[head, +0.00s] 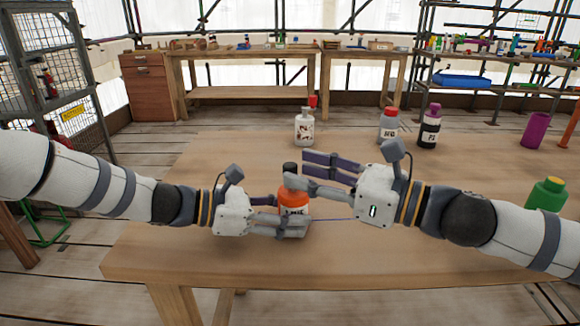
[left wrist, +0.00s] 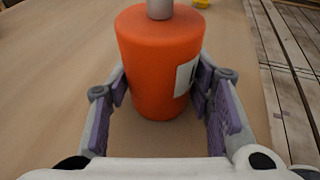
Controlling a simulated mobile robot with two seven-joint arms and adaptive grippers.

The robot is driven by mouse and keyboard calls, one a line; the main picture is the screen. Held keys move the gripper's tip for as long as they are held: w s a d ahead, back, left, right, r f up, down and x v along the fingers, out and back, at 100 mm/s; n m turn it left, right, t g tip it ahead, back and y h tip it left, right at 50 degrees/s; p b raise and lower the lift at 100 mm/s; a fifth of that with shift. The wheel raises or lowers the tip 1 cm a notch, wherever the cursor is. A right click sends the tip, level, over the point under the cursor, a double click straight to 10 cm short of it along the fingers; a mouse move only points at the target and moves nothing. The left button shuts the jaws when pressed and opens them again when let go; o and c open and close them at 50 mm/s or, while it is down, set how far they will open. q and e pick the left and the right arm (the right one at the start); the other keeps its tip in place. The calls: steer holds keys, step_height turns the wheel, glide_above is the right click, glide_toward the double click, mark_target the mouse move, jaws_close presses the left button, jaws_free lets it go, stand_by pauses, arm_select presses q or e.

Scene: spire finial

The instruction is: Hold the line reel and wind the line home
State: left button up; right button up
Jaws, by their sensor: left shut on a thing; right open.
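The line reel is most likely the orange drum (head: 294,203) with a pale label, upright on the wooden table. A dark knob (head: 290,168) shows above it in the head view. In the left wrist view the drum (left wrist: 160,60) fills the space between the finger pads, with a grey post on top. My left gripper (head: 284,214) is shut on the drum low down. A thin bluish line (head: 335,219) runs right from near the drum. My right gripper (head: 297,170) is open, its fingers pointing left around the top of the reel; contact with the knob is unclear.
Behind stand a white bottle with a red cap (head: 304,129), a grey bottle (head: 388,127) and a black bottle (head: 429,130). A purple cup (head: 535,131) and a green bottle (head: 547,197) are at right. The table's (head: 190,245) left and front are clear.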

mark_target(290, 165)
steer(key=x, duration=0.3)
steer(key=shift+w+a, duration=0.15)
steer(key=shift+a, duration=0.05)
jaws_close()
steer(key=shift+a, duration=0.1)
